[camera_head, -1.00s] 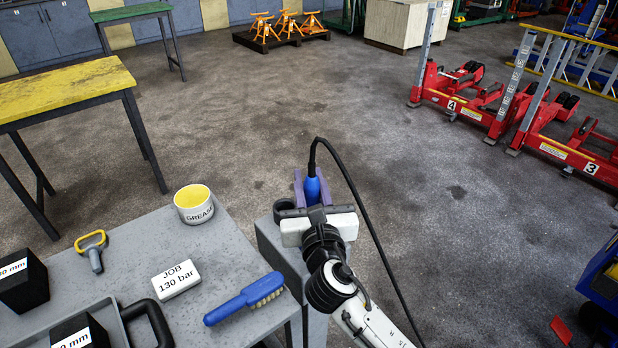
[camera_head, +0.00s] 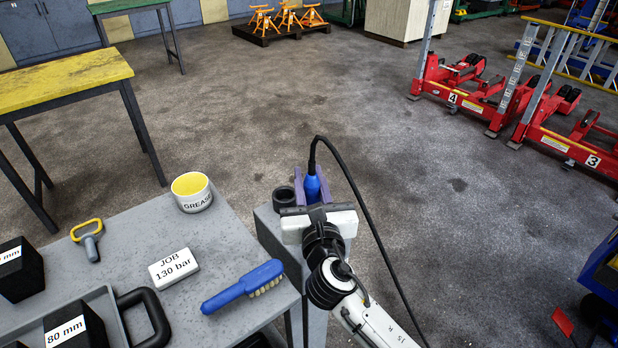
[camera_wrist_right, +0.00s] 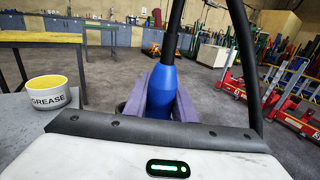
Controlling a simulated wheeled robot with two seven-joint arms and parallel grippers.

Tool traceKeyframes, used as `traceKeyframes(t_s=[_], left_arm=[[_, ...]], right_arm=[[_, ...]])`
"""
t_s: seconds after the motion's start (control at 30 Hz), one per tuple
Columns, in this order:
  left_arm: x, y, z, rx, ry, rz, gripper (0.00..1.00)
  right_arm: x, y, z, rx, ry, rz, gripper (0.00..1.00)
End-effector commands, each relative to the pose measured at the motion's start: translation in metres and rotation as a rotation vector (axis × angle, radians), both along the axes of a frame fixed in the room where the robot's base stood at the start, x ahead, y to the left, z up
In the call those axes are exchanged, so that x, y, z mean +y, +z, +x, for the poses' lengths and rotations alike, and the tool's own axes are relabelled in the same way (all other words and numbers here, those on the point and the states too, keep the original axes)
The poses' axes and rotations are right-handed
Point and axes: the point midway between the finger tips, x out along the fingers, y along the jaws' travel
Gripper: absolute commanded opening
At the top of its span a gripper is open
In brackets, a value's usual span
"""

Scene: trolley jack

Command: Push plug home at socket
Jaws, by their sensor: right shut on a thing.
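The blue plug (camera_head: 312,187) stands upright with a black cable rising from its top and looping down to the right. My right gripper (camera_head: 312,190) is shut on the plug, with its purple fingers on either side of it. In the right wrist view the plug (camera_wrist_right: 160,88) sits between the two fingers, and its lower end is hidden behind the gripper body. A dark round ring (camera_head: 284,197), possibly the socket, is on top of the grey pedestal (camera_head: 268,228), just left of the gripper. Whether the plug touches anything below cannot be seen. My left gripper is not in view.
A grey bench (camera_head: 225,238) at the left holds a grease tub (camera_head: 192,193), a job sign (camera_head: 174,268), a blue brush (camera_head: 243,287) and a yellow-handled tool (camera_head: 88,238). Red lifts (camera_head: 470,92) stand far right. The floor beyond the pedestal is clear.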

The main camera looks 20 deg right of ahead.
Motion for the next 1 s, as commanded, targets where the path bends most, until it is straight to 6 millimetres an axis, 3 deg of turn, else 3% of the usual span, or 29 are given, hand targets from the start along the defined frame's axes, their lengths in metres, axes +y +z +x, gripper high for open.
traceKeyframes(t_s=[1.0], left_arm=[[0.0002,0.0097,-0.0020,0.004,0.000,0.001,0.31]], right_arm=[[0.0002,0.0012,-0.0001,-0.001,0.001,-0.001,0.00]])
